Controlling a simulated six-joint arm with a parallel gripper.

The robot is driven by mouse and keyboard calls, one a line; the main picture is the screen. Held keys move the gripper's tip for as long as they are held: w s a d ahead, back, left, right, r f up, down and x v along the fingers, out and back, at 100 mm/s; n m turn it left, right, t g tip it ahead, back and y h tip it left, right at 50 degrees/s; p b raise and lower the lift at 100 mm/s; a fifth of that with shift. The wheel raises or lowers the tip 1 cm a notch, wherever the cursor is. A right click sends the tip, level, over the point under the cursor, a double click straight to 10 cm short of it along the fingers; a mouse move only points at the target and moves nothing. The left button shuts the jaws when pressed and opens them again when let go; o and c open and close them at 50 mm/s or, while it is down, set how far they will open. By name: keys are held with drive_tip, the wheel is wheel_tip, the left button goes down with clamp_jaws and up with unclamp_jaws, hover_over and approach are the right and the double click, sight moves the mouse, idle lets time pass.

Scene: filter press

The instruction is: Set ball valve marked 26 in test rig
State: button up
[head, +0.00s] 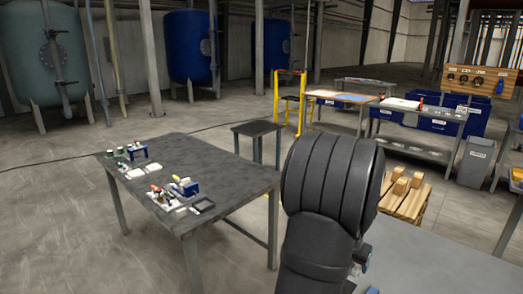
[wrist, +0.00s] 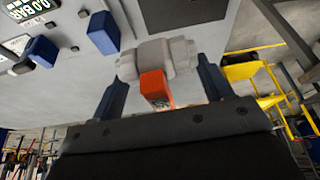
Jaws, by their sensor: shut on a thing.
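In the wrist view, my gripper (wrist: 161,70) is shut on a ball valve (wrist: 158,58) with a pale grey body and an orange handle (wrist: 156,90). The valve lies crosswise between the two dark blue-grey fingers, and its handle points toward the palm. No number on it can be read. Beyond it is a light grey panel (wrist: 70,75), perhaps the test rig, with a dark display (wrist: 32,10) and blue blocks (wrist: 103,33). I cannot tell whether the valve touches the panel. In the head view, my own arm hides the gripper and valve.
A dark table (head: 225,185) on the left holds several small fittings. A pallet with wooden blocks (head: 405,195) is right of my arm. A light grey surface (head: 435,265) fills the lower right. Open floor lies at left.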

drive_tip(key=w+a+r+n+t+y, duration=0.1)
drive_tip(key=w+a+n, duration=0.3)
drive_tip(key=a, duration=1.1)
drive_tip(key=w+a+r+n+y, duration=0.15)
drive_tip(key=w+a, duration=0.35)
drive_tip(key=a, duration=0.9)
drive_tip(key=s+d+f+n, duration=0.2)
drive_tip(key=d+f, duration=0.4)
drive_tip(key=f, duration=0.4)
drive_tip(key=shift+s+d+n, duration=0.25)
drive_tip(key=shift+d+n, duration=0.05)
drive_tip(key=shift+n, duration=0.15)
drive_tip(key=shift+r+y, duration=0.1)
drive_tip(key=shift+y, duration=0.15)
